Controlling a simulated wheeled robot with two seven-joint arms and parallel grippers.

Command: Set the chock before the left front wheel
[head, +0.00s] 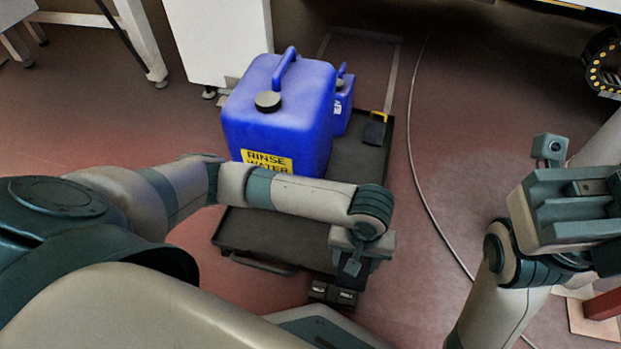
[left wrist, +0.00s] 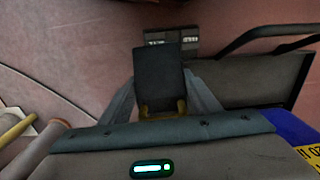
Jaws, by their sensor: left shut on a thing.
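My left gripper (head: 350,268) points down at the near right corner of the dark cart (head: 262,232). In the left wrist view it is shut on the chock (left wrist: 158,68), a black block with yellow parts by the fingers. The chock is mostly hidden in the head view. A dark two-part thing with pale markings (head: 333,293) lies low by that corner; it also shows just beyond the chock in the left wrist view (left wrist: 172,40). I cannot tell whether they touch. No cart wheel shows clearly. My right gripper (head: 580,205) is raised at the right; its jaw opening is unclear.
A large blue rinse water canister (head: 290,115) and a smaller blue one (head: 343,105) stand on the cart. A dark piece with a yellow part (head: 376,128) sits at its far right. A cable (head: 420,175) curves over the floor; the floor right of the cart is mostly clear.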

